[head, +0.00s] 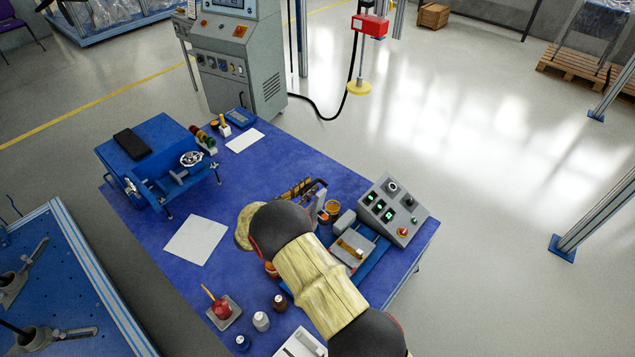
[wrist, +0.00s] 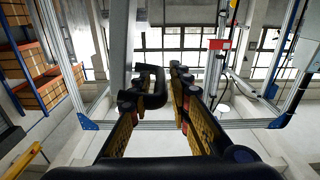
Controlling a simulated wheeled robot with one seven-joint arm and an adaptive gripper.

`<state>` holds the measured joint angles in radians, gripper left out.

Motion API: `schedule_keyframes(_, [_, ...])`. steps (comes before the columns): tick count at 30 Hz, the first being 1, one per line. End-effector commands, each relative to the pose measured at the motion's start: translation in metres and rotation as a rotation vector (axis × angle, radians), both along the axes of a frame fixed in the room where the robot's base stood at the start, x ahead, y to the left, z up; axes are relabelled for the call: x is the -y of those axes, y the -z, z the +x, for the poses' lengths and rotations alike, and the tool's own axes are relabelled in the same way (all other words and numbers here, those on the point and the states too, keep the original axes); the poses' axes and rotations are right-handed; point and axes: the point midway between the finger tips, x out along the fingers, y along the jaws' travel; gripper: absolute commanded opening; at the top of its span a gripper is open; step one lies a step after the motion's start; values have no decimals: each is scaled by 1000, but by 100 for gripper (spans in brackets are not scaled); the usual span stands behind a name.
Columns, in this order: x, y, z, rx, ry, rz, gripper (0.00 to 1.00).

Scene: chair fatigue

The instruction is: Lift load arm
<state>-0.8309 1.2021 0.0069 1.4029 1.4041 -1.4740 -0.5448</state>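A red box on a vertical rod with a yellow disc at its foot, likely the load arm (head: 362,58), hangs at the top right of the head view. The red box and rod also show in the wrist view (wrist: 219,44), beyond and to the right of my fingers. My gripper (head: 303,188) shows small and partly hidden behind my arm, above the blue table. In the wrist view my gripper (wrist: 168,82) points toward the frame and windows.
The blue table (head: 228,188) holds a blue fixture (head: 160,160), a control box (head: 395,210), papers and small bottles. A grey cabinet (head: 238,60) stands behind it, with a black cable on the floor. Metal posts (head: 600,220) stand at right. The floor between is clear.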

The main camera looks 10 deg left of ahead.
Motion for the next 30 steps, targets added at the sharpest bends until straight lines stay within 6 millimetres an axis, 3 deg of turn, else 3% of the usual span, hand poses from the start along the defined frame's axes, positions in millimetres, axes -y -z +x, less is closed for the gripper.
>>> schedule_keyframes(3, [12,1,18,1,1,2,19])
schedule_keyframes(10, [23,1,38,0,-2,1,19])
schedule_keyframes(21, [25,0,42,0,-2,2,19])
schedule_keyframes(30, [24,0,41,0,-2,2,2])
